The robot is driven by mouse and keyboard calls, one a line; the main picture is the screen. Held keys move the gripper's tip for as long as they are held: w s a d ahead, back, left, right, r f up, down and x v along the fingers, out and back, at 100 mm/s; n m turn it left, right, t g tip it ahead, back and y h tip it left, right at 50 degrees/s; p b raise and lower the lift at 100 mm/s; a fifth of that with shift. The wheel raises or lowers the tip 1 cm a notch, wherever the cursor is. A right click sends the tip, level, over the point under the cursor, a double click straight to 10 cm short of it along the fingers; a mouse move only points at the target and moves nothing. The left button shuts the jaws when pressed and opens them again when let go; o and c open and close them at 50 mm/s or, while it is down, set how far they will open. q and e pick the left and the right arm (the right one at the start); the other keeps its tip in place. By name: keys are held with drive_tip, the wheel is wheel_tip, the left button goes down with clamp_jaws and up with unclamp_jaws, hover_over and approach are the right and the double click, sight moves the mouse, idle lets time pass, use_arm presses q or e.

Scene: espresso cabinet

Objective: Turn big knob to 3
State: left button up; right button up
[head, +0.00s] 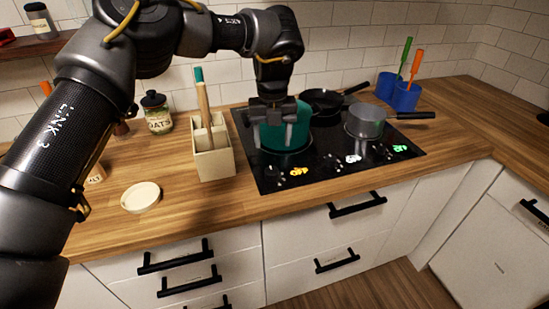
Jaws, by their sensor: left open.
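A black cooktop (315,180) is set in the wooden counter. Its front edge carries small dark controls with glowing labels: a yellow label (299,171) that seems to read OFF, a white label (353,158) and a green label (400,149), both too small to read. The dark knobs barely stand out from the black glass, and I cannot tell which is the big one or where it points. My left gripper (279,142) points down, open and empty, in front of a teal pot (271,136), behind the yellow label. My right gripper is out of view.
A grey saucepan (366,121) and a black frying pan (322,101) stand on the cooktop. A cream utensil holder (213,163) stands close on its left. A cream lid (141,197) and an oats jar (157,115) are farther left. Blue cups (405,97) stand at the back right.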

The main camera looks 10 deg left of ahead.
sight(272, 170)
use_arm(q)
drive_tip(key=shift+s+a+f, duration=0.1)
drive_tip(key=shift+s+f, duration=0.05)
drive_tip(key=shift+f, duration=0.3)
drive_tip(key=shift+s+a+f, duration=0.1)
drive_tip(key=shift+s+f, duration=0.05)
drive_tip(key=shift+f, duration=0.3)
wheel_tip(272, 170, down, 7)
drive_tip(key=shift+w+f+p, duration=0.15)
drive_tip(key=shift+p, duration=0.55)
drive_tip(key=shift+f, duration=0.75)
drive_tip(key=c, duration=1)
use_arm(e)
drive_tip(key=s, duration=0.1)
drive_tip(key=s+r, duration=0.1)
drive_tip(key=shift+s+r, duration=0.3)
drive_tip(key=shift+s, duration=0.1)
